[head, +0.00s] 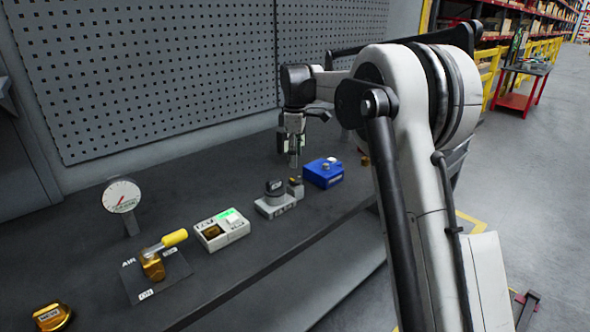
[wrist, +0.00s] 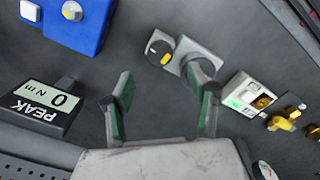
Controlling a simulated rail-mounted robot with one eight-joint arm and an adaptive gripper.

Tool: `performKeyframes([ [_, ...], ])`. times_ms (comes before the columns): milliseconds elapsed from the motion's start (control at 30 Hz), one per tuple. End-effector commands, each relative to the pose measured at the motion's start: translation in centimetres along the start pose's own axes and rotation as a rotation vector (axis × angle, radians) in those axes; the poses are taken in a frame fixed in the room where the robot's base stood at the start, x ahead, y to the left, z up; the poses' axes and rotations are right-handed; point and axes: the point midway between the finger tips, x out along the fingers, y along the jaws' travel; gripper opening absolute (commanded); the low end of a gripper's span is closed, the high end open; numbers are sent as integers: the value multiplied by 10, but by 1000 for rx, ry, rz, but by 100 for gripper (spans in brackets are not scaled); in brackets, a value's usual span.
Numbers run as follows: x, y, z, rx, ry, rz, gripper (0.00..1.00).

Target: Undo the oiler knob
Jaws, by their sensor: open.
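My gripper (head: 293,160) points down above the back part of the bench. In the wrist view its two fingers (wrist: 160,86) are apart with nothing between them. A dark round knob (wrist: 159,50) with a yellow mark stands beyond the fingertips, beside a round grey part (wrist: 198,58). In the head view the dark knob (head: 274,187) sits on a grey block (head: 276,207), below and slightly left of the gripper, not touched by it. No readable label tells which knob is the oiler's.
A blue box (head: 323,173) with a pale knob stands right of the block. To the left are a white box (head: 221,230) with a green light, a yellow-handled air valve (head: 153,265), a gauge (head: 122,196) and a gold knob (head: 52,317). A "PEAK 0 N m" display (wrist: 45,105) shows.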

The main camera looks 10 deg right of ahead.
Motion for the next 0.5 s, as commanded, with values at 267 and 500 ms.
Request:
performKeyframes([
  [267,-36,0,0,0,0,0,54],
  [500,-42,0,0,0,0,0,54],
])
